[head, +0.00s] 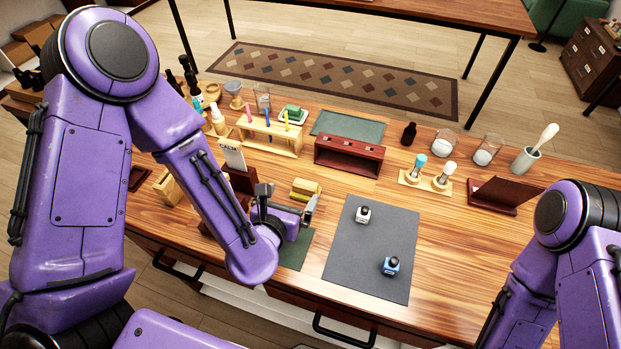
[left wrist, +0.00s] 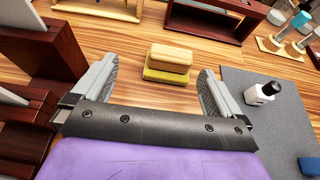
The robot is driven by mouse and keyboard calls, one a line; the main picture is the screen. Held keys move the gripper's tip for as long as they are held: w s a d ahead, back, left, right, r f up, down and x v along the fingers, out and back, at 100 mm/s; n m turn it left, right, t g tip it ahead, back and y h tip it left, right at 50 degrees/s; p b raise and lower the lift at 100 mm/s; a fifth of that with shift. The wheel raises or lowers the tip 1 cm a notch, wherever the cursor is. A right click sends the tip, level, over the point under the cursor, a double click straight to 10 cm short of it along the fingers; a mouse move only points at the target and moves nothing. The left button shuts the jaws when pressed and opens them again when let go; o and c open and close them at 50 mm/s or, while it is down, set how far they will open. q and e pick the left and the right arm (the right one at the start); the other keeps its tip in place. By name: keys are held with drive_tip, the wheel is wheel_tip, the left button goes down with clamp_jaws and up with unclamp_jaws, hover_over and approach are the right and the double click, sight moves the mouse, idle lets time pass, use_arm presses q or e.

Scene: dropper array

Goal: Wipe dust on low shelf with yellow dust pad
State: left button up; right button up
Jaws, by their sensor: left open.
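The yellow dust pad (head: 304,189) has a tan wooden back on top and lies on the wooden table. It also shows in the left wrist view (left wrist: 167,75), just beyond and between my finger tips. My left gripper (head: 284,198) is open, with its fingers spread wide and nothing between them. The low shelf (head: 348,152) is a dark red wooden piece behind the pad; its lower part also shows at the top of the left wrist view (left wrist: 210,22). I cannot make out dust on it. My right gripper is out of view.
A grey mat (head: 370,250) with a white bottle (head: 363,214) and a blue bottle (head: 390,266) lies right of the pad. A wooden rack (head: 270,135) stands behind it. A dark red stand with a card (head: 232,156) is close to my left arm.

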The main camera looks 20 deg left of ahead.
sight(307, 182)
use_arm(q)
drive_tip(key=f+b, duration=0.1)
drive_tip(key=b, duration=0.2)
drive_tip(key=shift+d+f, duration=0.1)
drive_tip(key=shift+d, duration=0.05)
drive_tip(key=shift+w+d+b, duration=0.2)
drive_tip(key=shift+w+b, duration=0.15)
drive_tip(key=shift+w, duration=0.15)
drive_tip(key=shift+w+d+b, duration=0.2)
drive_tip(key=shift+w+b, duration=0.1)
drive_tip(key=shift+w, duration=0.15)
drive_tip(key=x, duration=0.1)
drive_tip(key=p+x, duration=0.1)
drive_tip(key=x, duration=0.1)
drive_tip(key=p+x, duration=0.1)
drive_tip(key=x, duration=0.1)
drive_tip(key=shift+w+d, duration=0.2)
drive_tip(key=shift+d, duration=0.1)
drive_tip(key=shift+w+p, duration=0.35)
drive_tip(key=shift+f, duration=0.1)
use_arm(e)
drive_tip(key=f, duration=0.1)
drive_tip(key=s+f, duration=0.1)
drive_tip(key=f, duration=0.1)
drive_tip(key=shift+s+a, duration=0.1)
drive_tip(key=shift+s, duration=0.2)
